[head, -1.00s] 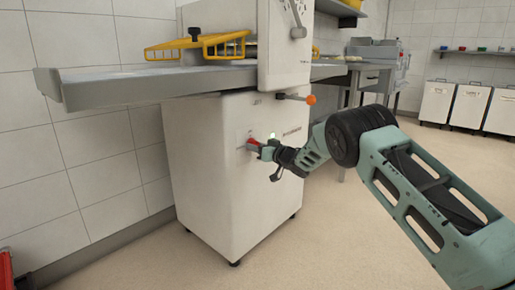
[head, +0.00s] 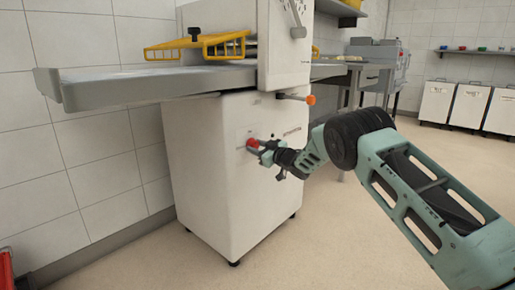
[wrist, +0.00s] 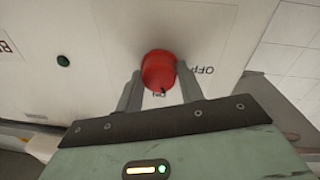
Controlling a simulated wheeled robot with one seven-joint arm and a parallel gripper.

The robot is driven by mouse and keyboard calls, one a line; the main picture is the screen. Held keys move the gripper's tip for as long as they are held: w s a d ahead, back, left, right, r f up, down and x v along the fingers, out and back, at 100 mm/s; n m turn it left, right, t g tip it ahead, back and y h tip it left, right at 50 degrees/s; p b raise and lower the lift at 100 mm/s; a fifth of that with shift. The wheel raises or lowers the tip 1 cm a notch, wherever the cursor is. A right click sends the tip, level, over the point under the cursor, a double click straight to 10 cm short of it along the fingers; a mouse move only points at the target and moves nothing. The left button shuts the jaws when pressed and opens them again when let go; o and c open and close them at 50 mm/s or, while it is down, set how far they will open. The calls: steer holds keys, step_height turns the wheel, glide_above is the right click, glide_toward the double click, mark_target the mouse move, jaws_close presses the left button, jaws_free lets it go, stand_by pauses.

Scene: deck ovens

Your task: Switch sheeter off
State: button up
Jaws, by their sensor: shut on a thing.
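The sheeter (head: 215,165) is a white floor-standing cabinet with a long grey bed on top. Its red rotary knob (head: 252,143) is on the front panel, and it shows close up in the wrist view (wrist: 157,68). My gripper (wrist: 160,88) is shut on the knob, one grey finger on each side. An upside-down OFF label (wrist: 202,70) is right of the knob. An ON label (wrist: 158,95) is just below it, partly covered. A round green lamp (wrist: 63,61) left of the knob looks dark. The knob's exact pointer direction is hard to tell.
An orange-tipped lever (head: 310,99) sticks out above my gripper. The grey bed (head: 150,86) overhangs to the left, with a yellow guard (head: 195,48) above it. Open floor lies in front. White bins (head: 455,103) stand along the far wall.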

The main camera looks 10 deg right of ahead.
steer(key=n+b, duration=0.1)
steer(key=n, duration=0.5)
steer(key=shift+n+y, duration=0.4)
steer(key=n+b, duration=0.1)
steer(key=n, duration=0.2)
steer(key=shift+n, duration=0.4)
steer(key=shift+w+n+y+b, duration=0.1)
steer(key=shift+n+y+b, duration=0.4)
steer(key=shift+n, duration=1.1)
steer(key=shift+r, duration=0.1)
steer(key=o, duration=1)
steer(key=shift+h, duration=0.3)
steer(key=p+v, duration=0.5)
steer(key=v, duration=1.2)
steer(key=shift+d, duration=0.2)
